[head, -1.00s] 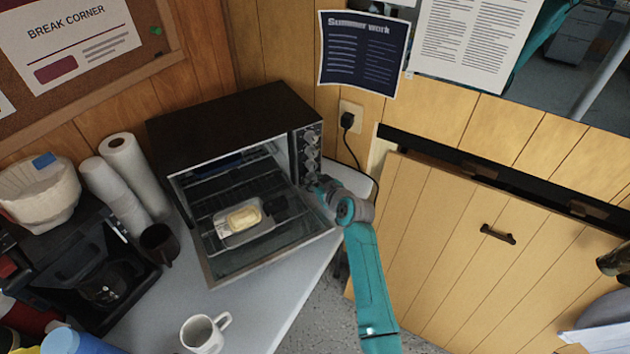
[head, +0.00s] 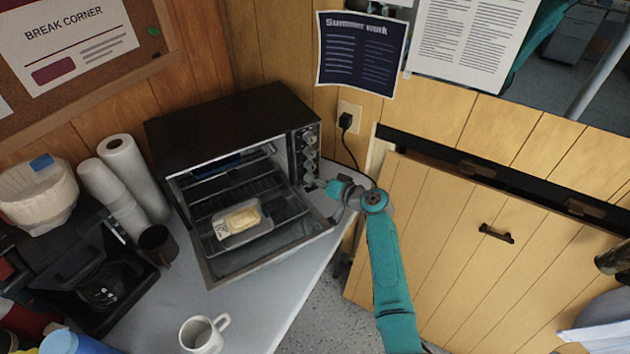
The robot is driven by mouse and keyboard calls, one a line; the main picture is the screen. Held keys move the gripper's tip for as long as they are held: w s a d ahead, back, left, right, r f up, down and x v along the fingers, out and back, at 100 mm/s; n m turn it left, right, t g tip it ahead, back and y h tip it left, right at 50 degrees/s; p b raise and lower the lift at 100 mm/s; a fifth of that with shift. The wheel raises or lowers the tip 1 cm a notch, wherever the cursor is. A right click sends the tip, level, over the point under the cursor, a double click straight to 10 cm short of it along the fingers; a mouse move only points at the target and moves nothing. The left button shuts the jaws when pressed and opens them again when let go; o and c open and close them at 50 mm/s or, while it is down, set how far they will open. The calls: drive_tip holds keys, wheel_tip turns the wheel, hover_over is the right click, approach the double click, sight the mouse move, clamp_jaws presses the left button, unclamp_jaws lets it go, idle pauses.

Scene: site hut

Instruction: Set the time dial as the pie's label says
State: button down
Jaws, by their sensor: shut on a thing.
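The black toaster oven (head: 225,125) stands on the grey counter with its door (head: 265,262) folded down open. A pie in a foil tray (head: 240,219) lies on the rack pulled toward the opening; its label is too small to read. A column of round dials (head: 309,140) runs down the oven's right front panel. My gripper (head: 325,186) is at the bottom of this panel, shut on the lowest dial (head: 309,180). The fingertips are small here, and the dial's markings and pointer cannot be read.
A white mug (head: 202,335) stands at the counter's front. A dark cup (head: 158,244), paper rolls and a coffee maker (head: 85,275) are left of the oven. The open door juts out left of my gripper. A plug and cable (head: 346,121) are behind, at the wall.

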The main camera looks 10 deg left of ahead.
drive_tip(key=shift+f+m+y, duration=0.1)
drive_tip(key=shift+m+y, duration=0.7)
drive_tip(key=shift+m, duration=0.6)
drive_tip(key=c, duration=0.9)
unclamp_jaws()
drive_tip(key=shift+w, duration=0.1)
drive_tip(key=shift+o, duration=0.2)
drive_tip(key=shift+d, duration=0.15)
drive_tip(key=shift+v, duration=3.95)
drive_tip(key=shift+f, duration=0.1)
